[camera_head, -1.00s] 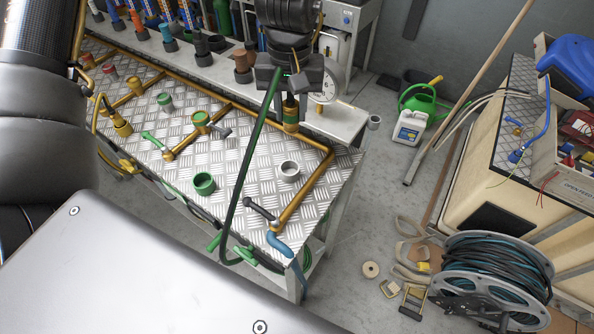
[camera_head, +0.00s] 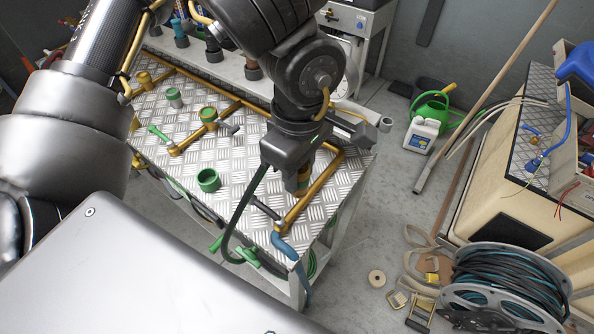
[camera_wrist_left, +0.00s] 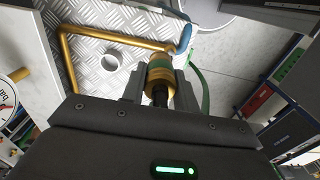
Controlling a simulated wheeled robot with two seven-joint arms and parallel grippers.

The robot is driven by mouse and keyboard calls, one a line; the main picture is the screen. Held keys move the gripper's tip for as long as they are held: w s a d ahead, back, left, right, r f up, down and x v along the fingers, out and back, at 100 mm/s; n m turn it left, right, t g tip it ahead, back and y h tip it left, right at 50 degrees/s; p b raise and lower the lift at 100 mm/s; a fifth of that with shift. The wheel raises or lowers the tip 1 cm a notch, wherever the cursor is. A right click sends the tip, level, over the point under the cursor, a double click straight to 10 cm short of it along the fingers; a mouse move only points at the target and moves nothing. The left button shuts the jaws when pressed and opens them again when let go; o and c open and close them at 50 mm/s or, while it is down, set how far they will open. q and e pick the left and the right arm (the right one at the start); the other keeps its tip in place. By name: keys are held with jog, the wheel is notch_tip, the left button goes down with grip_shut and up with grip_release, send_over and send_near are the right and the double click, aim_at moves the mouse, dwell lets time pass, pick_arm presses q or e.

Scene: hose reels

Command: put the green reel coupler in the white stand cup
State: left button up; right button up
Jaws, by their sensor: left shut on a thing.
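The green reel coupler, brass with a green band, shows below my left gripper in the head view (camera_head: 298,183) and between the fingers in the wrist view (camera_wrist_left: 160,72). My left gripper (camera_head: 297,165) is shut on it and holds it over the right part of the bench. The dark green hose (camera_head: 237,208) hangs in a loop from the gripper. The white stand cup (camera_wrist_left: 110,63) stands left of the coupler in the wrist view, apart from it in the picture; in the head view the gripper hides it. My right gripper is not in view.
A green cup (camera_head: 208,180) stands on the chequered metal bench (camera_head: 236,153). Brass piping (camera_head: 318,188) runs along the bench edge, with a blue-handled end (camera_head: 284,246) at the front corner. A grey cup with green inside (camera_head: 174,98) stands farther back.

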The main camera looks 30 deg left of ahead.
pick_arm(q)
jog(key=w+a+f+p, duration=0.1)
jog(key=w+a+f, duration=0.1)
jog(key=w+f, duration=0.1)
jog(key=w+a+f+p, duration=0.1)
jog(key=w+a+f, duration=0.1)
jog(key=w, duration=0.3)
jog(key=w+a+f+p, duration=0.2)
jog(key=w+f, duration=0.1)
jog(key=f, duration=0.1)
jog(key=shift+w+a+f, duration=0.35)
jog(key=shift+w+a, duration=0.05)
jog(key=shift+f+p, duration=0.4)
jog(key=shift+p, duration=0.05)
notch_tip(320, 180, down, 2)
jog(key=shift+w+p, duration=0.1)
jog(key=shift+p, duration=0.25)
jog(key=shift+a+f, duration=0.1)
jog(key=shift+f, duration=0.1)
